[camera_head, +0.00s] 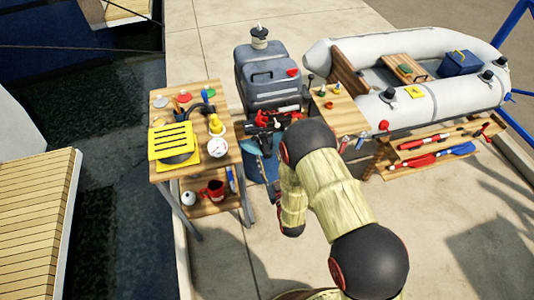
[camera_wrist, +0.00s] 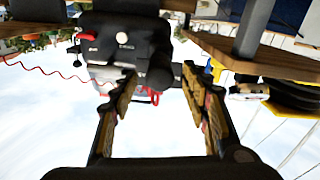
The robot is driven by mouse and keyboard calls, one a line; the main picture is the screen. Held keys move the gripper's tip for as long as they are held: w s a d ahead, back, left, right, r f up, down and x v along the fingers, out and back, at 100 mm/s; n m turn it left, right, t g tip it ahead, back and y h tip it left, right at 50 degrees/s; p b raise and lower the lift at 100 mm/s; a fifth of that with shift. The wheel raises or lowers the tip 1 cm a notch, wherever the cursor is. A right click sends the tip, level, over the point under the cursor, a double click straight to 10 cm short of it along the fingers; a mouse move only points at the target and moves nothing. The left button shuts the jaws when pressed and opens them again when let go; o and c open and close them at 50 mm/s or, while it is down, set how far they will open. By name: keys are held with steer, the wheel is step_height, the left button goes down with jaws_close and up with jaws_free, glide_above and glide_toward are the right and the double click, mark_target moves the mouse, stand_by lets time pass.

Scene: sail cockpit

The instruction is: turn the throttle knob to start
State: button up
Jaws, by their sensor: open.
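The grey outboard motor (camera_head: 268,90) stands between a wooden side table and the inflatable boat. In the wrist view the scene looks upside down, and a dark motor housing (camera_wrist: 105,42) fills the upper left. It carries a small white round spot (camera_wrist: 122,38) and a red part (camera_wrist: 85,36). A thick black rounded piece (camera_wrist: 155,72) juts from it towards my fingers. I cannot tell surely which part is the throttle knob. My gripper (camera_wrist: 163,92) is open, its fingers apart on either side of the view, with nothing seen held. In the head view my arm partly hides the motor's front.
The side table (camera_head: 228,158) holds a yellow slatted piece (camera_head: 174,142), a white gauge (camera_head: 217,147) and small tools. A red mug (camera_head: 212,190) is on its lower shelf. The inflatable boat (camera_head: 447,95) and a paddle bench (camera_head: 430,143) are right. A red coiled cord (camera_wrist: 45,68) hangs near the motor.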

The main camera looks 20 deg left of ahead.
mark_target(267, 153)
steer(key=shift+x, duration=1.85)
steer(key=shift+c, duration=0.3)
steer(key=c, duration=1.1)
steer(key=shift+f+b, duration=0.1)
steer(key=shift+b, duration=0.25)
steer(key=m+b, duration=0.1)
steer(key=m, duration=0.1)
steer(key=shift+m, duration=0.4)
steer(key=m+b, duration=0.2)
steer(key=m, duration=0.2)
steer(key=shift+m+b, duration=0.35)
steer(key=shift+m, duration=0.05)
steer(key=o, duration=1.2)
steer(key=shift+c, duration=0.2)
